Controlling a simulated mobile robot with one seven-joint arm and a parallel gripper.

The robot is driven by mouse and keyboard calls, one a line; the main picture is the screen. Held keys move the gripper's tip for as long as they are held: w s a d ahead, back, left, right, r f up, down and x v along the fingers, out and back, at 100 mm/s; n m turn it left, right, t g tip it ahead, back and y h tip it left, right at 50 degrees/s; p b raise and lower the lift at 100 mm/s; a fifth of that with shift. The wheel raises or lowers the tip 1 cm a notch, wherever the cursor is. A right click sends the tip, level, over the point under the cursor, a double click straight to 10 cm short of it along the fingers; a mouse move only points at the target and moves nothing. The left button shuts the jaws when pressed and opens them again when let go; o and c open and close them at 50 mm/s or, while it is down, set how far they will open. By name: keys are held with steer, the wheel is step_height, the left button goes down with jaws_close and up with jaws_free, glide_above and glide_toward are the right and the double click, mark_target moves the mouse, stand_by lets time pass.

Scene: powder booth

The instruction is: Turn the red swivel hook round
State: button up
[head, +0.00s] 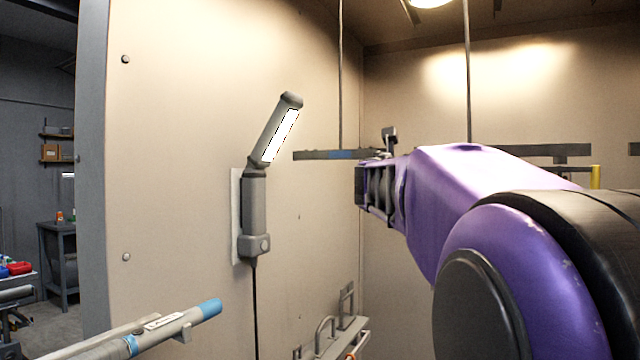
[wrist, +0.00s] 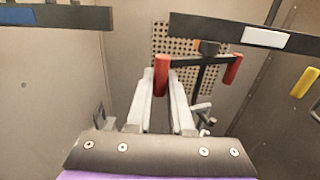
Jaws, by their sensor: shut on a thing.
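The red swivel hook shows in the wrist view as a dark crossbar (wrist: 205,60) with a red end at each side. The right red end (wrist: 232,69) hangs free. The left red end (wrist: 162,78) lies between the tips of my gripper (wrist: 162,82), which is shut on it. The crossbar hangs under a dark pivot (wrist: 208,48), and a dark stem runs down from its middle. In the head view my purple arm hides the hook and the fingers.
A dark overhead bar with a blue mark (wrist: 62,14) is at left, and another with a white mark (wrist: 245,36) crosses above the hook. A yellow piece (wrist: 304,82) hangs at right. A wall lamp (head: 255,205) is on the booth wall, left of my arm. A perforated panel (wrist: 172,42) stands behind.

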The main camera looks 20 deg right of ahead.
steer(key=shift+s+a, duration=0.15)
steer(key=shift+s, duration=1.75)
steer(key=shift+s+d+b, duration=0.15)
steer(key=shift+s+d, duration=0.05)
steer(key=shift+s, duration=0.3)
steer(key=shift+s+d+b, duration=0.15)
steer(key=shift+s+d, duration=0.05)
steer(key=shift+s, duration=0.25)
steer(key=shift+s+d+r, duration=0.1)
steer(key=shift+s+d, duration=0.65)
steer(key=shift+s, duration=0.1)
steer(key=shift+s+d, duration=0.15)
steer(key=shift+d, duration=1.25)
steer(key=shift+s+d, duration=0.15)
steer(key=shift+d, duration=1.2)
steer(key=shift+x, duration=1)
steer(key=o, duration=0.8)
steer(key=shift+s+d, duration=0.1)
steer(key=shift+d, duration=0.05)
steer(key=shift+c, duration=0.2)
